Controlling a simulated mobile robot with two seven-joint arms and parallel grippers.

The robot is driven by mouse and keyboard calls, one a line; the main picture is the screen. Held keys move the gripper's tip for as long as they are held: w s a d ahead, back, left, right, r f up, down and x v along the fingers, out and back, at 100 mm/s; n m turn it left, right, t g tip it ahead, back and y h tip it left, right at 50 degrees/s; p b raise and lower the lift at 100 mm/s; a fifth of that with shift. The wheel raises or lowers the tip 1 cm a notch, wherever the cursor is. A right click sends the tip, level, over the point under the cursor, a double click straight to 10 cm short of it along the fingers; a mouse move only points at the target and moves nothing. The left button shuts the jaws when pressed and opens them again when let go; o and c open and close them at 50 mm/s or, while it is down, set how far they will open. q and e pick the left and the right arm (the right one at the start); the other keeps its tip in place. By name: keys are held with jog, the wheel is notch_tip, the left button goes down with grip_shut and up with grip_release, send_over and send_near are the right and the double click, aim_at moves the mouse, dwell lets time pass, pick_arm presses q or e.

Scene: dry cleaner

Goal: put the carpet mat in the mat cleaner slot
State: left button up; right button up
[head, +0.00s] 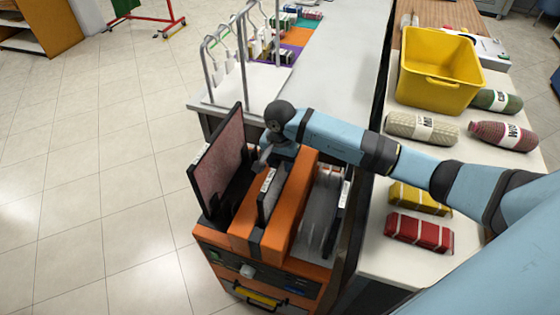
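The carpet mat, a reddish-pink panel with a dark border (219,155), stands upright and slightly tilted at the left side of the orange mat cleaner (248,238). Its lower edge is at the machine's dark left slot; how deep it sits is hard to tell. My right gripper (262,164) points down just right of the mat, above the machine's top. Its fingers are small and partly hidden by the wrist, so I cannot tell whether they are open or touch anything. My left gripper is not in view.
A grey labelled panel (267,196) stands in the machine's middle, with more grey panels at its right. A metal hanger rack (242,62) stands behind. On the right counter are a yellow bin (440,70), rolled textiles (421,128) and red and yellow packs (418,234). Tiled floor is clear at left.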

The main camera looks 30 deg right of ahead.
notch_tip(320, 180, up, 12)
jog(key=shift+r+b, duration=0.2)
jog(key=shift+b, duration=0.2)
dwell(0.3)
dwell(0.4)
